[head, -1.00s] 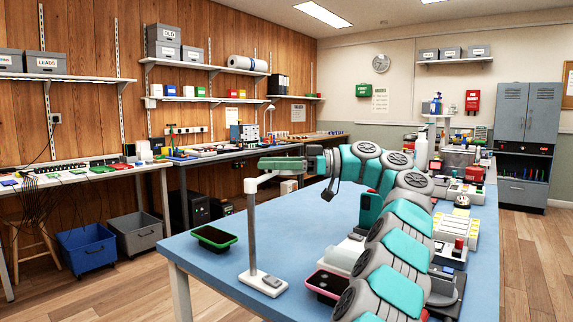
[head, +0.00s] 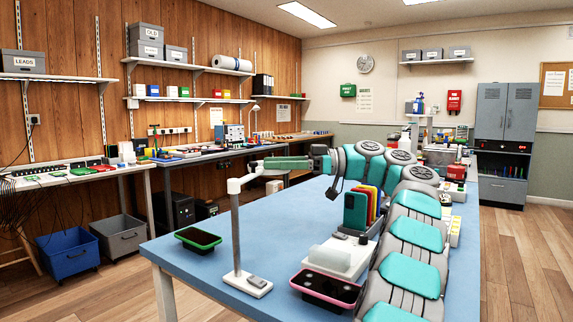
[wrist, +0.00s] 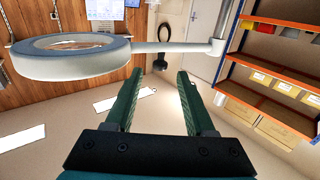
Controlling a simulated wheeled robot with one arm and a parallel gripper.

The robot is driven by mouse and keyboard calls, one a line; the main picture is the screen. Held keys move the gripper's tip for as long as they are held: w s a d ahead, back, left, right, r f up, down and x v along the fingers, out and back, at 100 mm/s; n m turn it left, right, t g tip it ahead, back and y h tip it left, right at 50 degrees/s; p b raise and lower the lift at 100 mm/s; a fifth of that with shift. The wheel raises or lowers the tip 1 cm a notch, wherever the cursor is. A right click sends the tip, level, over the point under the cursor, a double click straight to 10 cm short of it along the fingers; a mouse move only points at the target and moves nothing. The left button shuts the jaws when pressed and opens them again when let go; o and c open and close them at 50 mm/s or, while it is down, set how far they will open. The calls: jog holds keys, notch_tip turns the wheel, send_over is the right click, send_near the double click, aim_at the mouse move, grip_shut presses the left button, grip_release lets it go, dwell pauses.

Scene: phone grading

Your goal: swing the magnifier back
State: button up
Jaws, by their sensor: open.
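The magnifier's white stand (head: 237,235) is upright on the blue bench, its flat base near the front edge. Its short arm reaches from the post top to the right, towards my gripper; the lens is not clear there. In the wrist view the round magnifier head (wrist: 35,66) with its grey-blue rim is at upper left. Its white arm (wrist: 170,47) runs right to a joint, across the picture beyond my fingertips. My gripper (wrist: 158,75) is open, with nothing between its two green fingers. In the head view my gripper (head: 266,163) is level, near the magnifier arm; contact cannot be told.
A green-edged phone (head: 197,239) lies left of the stand and a pink-edged phone (head: 326,288) right of it. A rack of coloured phones (head: 364,208) stands under my arm.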

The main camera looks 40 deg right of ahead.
jog(key=shift+v, duration=1.05)
jog(key=shift+d, duration=0.1)
